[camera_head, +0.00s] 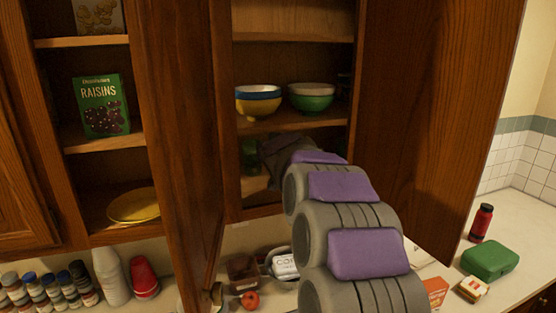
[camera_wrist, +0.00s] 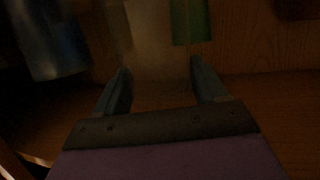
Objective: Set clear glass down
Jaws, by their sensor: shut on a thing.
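My gripper (camera_wrist: 160,82) reaches into the open middle cabinet, at the lower shelf (camera_wrist: 275,95). In the wrist view its two fingers stand apart, with the faint, see-through clear glass (camera_wrist: 152,48) between them. The glass is dim, and I cannot tell whether its base touches the shelf. In the head view my gripper (camera_head: 270,155) is dark and partly hidden by my arm, and I cannot make out the glass there.
A green glass (camera_wrist: 190,22) stands just beyond the fingers, and a bluish glass (camera_wrist: 45,40) is at the left. Bowls, one yellow and blue (camera_head: 258,103) and one green (camera_head: 310,98), sit on the shelf above. Open cabinet doors (camera_head: 180,120) flank my arm.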

